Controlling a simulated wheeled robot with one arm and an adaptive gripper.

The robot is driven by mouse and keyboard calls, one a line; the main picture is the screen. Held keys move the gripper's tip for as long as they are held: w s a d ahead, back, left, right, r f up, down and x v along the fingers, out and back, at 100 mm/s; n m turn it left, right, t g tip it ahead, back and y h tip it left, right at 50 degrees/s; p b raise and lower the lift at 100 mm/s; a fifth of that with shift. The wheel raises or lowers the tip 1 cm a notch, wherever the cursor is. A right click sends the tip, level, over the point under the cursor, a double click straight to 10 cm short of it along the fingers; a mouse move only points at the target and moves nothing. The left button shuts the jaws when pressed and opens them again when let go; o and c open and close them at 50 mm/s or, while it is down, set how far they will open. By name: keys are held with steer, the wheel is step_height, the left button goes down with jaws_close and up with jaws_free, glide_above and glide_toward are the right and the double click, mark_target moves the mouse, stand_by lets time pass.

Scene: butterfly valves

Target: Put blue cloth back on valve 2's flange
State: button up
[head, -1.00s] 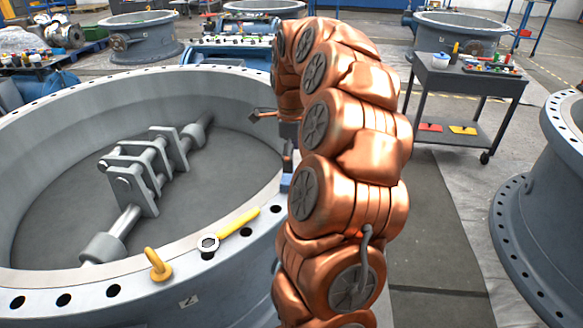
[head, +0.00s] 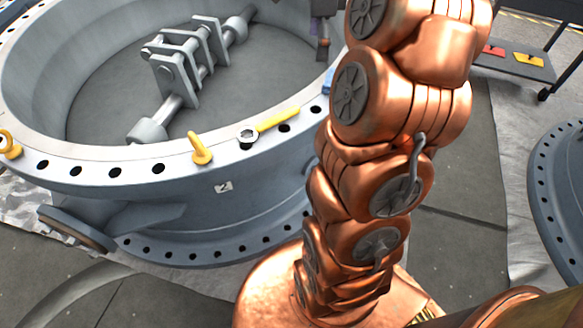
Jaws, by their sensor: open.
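Valve 2 is the large grey ring marked with a "2" label (head: 223,187). Its flange (head: 95,170) has a row of bolt holes. A small blue patch, which looks like the blue cloth (head: 328,81), shows on the flange's right side, beyond the yellow wrench. My arm hides the rest of it. My gripper (head: 322,44) shows only in part at the top, left of my copper arm and just above the blue patch. It is open, and I see nothing held in it. Its fingers are mostly hidden or cut off.
A yellow-handled wrench (head: 268,124) and yellow lifting eyes (head: 200,150) are on the flange. The valve's grey linkage (head: 185,65) stands inside the ring. A dark cart (head: 515,62) is at upper right. Another grey flange (head: 560,190) stands at the right edge. Floor between them is clear.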

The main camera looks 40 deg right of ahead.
steer(key=s+a+f+n, duration=0.1)
steer(key=s+a+n, duration=0.25)
steer(key=a, duration=0.25)
steer(key=s+a+f+n+g, duration=0.1)
steer(key=s+a+n, duration=0.1)
steer(key=a+n, duration=0.35)
steer(key=s+a+f+n, duration=0.2)
steer(key=a+n, duration=0.2)
steer(key=a, duration=0.2)
steer(key=s+a+f+n, duration=0.3)
steer(key=s+a+n, duration=0.1)
steer(key=s, duration=0.4)
steer(key=s+a+f+n+g, duration=0.1)
steer(key=s+a+f+n, duration=0.2)
steer(key=s+n, duration=0.4)
steer(key=shift+s+a+f+n+g, duration=0.15)
steer(key=shift+s+a+n+g, duration=0.2)
steer(key=shift+a, duration=0.2)
step_height(320, 180, up, 27)
steer(key=t+p, duration=0.1)
steer(key=p, duration=2.4)
steer(key=shift+s+f, duration=0.2)
steer(key=shift+s, duration=0.15)
